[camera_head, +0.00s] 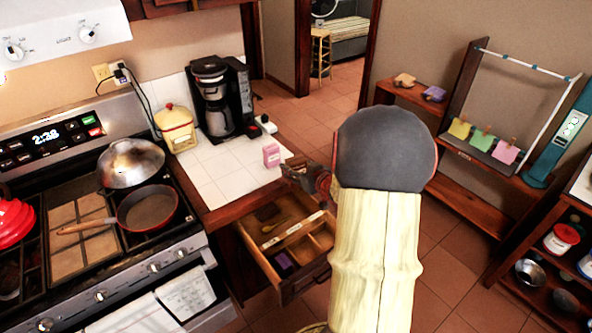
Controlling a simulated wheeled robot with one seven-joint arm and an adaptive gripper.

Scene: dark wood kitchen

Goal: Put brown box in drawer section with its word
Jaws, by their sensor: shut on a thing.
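The open drawer (311,278) is below the counter, at the picture's lower middle. Light dividers split it into sections, and a pale label strip (288,234) runs across it; its words are too small to read. A purple box (284,261) lies in the near left section. A small dark brownish item (268,212) lies in the far left section. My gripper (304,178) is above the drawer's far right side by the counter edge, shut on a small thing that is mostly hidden. I take this to be the brown box, but its outline is unclear.
A pink box (271,155) stands on the white tiled counter (225,182), near the coffee maker (216,98) and a yellow canister (176,128). The stove with a pan (147,208) is left. My arm hides floor and part of the drawer's right side.

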